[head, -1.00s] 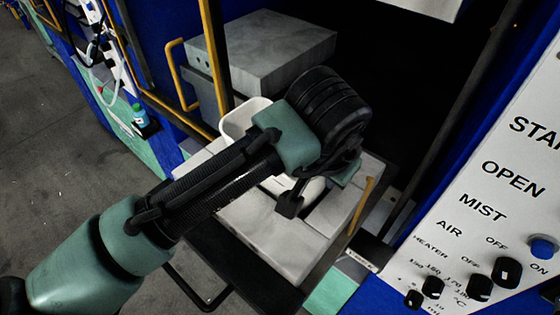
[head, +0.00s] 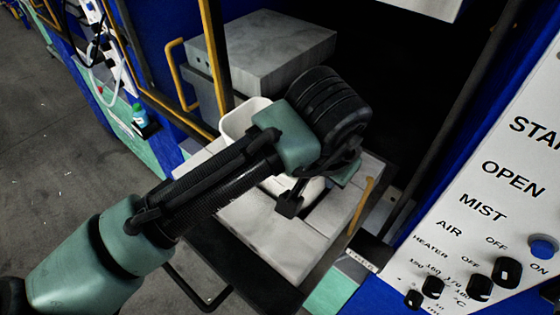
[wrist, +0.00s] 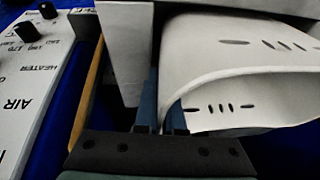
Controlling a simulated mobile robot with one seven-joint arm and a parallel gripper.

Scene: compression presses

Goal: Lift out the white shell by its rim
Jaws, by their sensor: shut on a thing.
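The white shell (wrist: 245,55) fills the right of the wrist view, a hollow open-ended piece with rows of dark slots. Its rim edge runs between the blue fingers of my gripper (wrist: 162,108), which are shut on it. In the head view the shell (head: 243,120) shows to the left of my wrist, partly hidden behind my arm. My gripper (head: 291,203) is over the pale lower mould (head: 265,230), with its fingertips mostly hidden. I cannot tell how far the shell is clear of the mould.
A grey block (head: 265,50) stands behind the mould. Yellow bars (head: 215,65) rise close on the left, and a short yellow handle (head: 362,203) is on the right. The control panel (head: 500,200) with knobs stands at the right. Open floor (head: 65,150) lies to the left.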

